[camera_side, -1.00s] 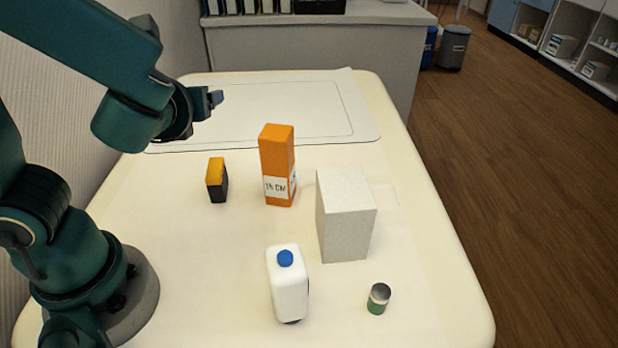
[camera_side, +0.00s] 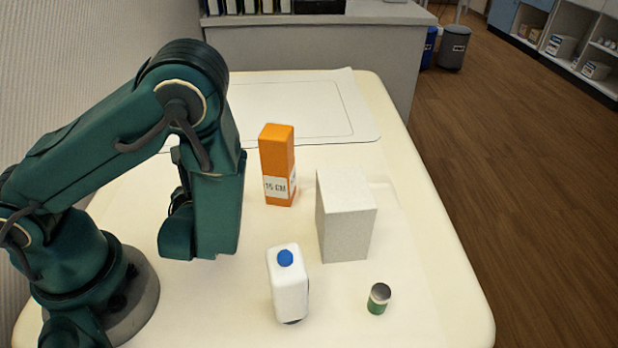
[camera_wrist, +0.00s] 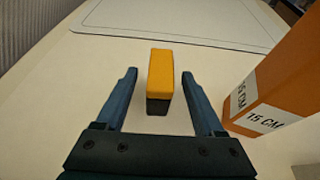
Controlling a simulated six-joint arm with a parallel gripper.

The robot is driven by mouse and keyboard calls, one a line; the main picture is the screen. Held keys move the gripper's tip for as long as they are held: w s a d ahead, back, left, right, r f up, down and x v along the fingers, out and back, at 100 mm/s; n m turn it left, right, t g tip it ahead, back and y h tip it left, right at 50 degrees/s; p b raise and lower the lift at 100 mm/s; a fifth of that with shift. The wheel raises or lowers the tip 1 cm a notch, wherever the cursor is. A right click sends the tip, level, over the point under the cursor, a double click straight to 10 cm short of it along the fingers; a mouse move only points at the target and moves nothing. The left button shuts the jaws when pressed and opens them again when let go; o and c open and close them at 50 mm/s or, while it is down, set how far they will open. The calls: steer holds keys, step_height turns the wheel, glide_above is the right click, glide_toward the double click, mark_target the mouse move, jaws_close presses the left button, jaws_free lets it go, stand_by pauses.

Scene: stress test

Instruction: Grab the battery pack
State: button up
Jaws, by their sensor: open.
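The battery pack (camera_wrist: 160,77) is a small upright block with an orange-yellow top and a black lower part. In the wrist view it stands on the table ahead of my gripper (camera_wrist: 156,78), roughly centred between the two dark blue fingers. The fingers are open, with a gap visible between the pack and each finger. In the side view my arm hides the pack and the fingertips.
An orange box (camera_side: 277,165) marked 15 CM stands close to the right of my gripper, also in the wrist view (camera_wrist: 278,85). A grey block (camera_side: 346,215), a white bottle (camera_side: 288,290) with a blue cap and a small green can (camera_side: 378,298) stand nearer the front.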

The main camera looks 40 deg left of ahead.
steer(key=shift+x, duration=2.65)
steer(key=shift+f, duration=0.1)
jaws_close()
